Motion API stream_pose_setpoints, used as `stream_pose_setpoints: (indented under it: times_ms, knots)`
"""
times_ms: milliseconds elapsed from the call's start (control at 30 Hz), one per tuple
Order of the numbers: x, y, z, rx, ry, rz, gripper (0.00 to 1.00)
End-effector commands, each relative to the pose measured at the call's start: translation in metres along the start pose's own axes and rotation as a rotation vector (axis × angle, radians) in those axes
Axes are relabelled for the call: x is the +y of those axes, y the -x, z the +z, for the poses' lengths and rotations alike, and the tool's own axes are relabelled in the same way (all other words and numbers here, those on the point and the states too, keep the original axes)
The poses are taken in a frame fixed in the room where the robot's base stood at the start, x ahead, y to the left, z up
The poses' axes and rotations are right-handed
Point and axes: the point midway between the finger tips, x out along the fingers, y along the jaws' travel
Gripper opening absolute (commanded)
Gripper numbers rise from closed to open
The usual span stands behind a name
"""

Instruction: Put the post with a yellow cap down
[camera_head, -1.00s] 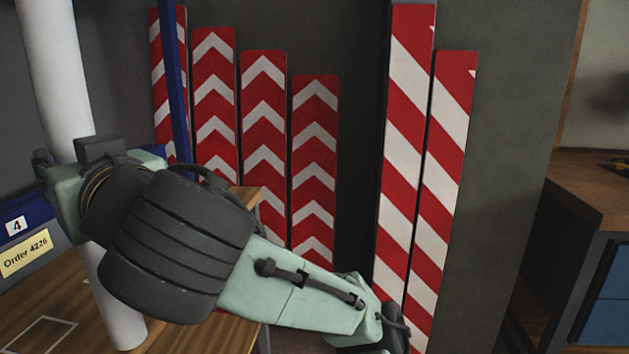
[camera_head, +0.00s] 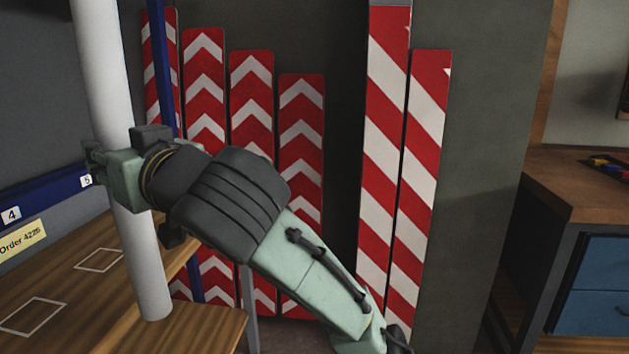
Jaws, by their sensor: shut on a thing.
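A white post (camera_head: 103,70) stands near upright at the left, tilted slightly, with its top out of frame. No yellow cap shows. My gripper (camera_head: 104,172) is shut on the post about midway up the visible length. The post's lower end is over the right part of a wooden tabletop (camera_head: 70,290), near its right edge. I cannot tell whether it touches the wood. Two white outlined squares are marked on the tabletop to the left of the post, one farther back (camera_head: 100,260) and one nearer (camera_head: 32,316). Both look empty.
A blue rail (camera_head: 45,200) with labels 4 and 5 and a yellow order tag runs behind the tabletop. Red-and-white chevron boards (camera_head: 252,110) and striped boards (camera_head: 388,150) stand behind my arm. A workbench with blue drawers (camera_head: 595,270) is at the right.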

Motion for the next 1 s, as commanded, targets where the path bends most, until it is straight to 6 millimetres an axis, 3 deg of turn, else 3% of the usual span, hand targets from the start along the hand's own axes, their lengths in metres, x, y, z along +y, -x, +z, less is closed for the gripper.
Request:
stream_pose_setpoints:
  times_ms: [167, 367, 500, 700, 1000]
  knots:
    - [0.061, -0.019, 0.016, 0.000, -0.011, 0.026, 0.00]
    - [0.151, -0.038, 0.064, -0.002, -0.013, 0.111, 0.00]
    - [0.212, -0.043, 0.117, -0.002, -0.012, 0.205, 0.00]
    - [0.277, -0.039, 0.203, -0.002, -0.010, 0.352, 0.00]
    - [0.331, -0.016, 0.343, -0.004, -0.007, 0.565, 0.00]
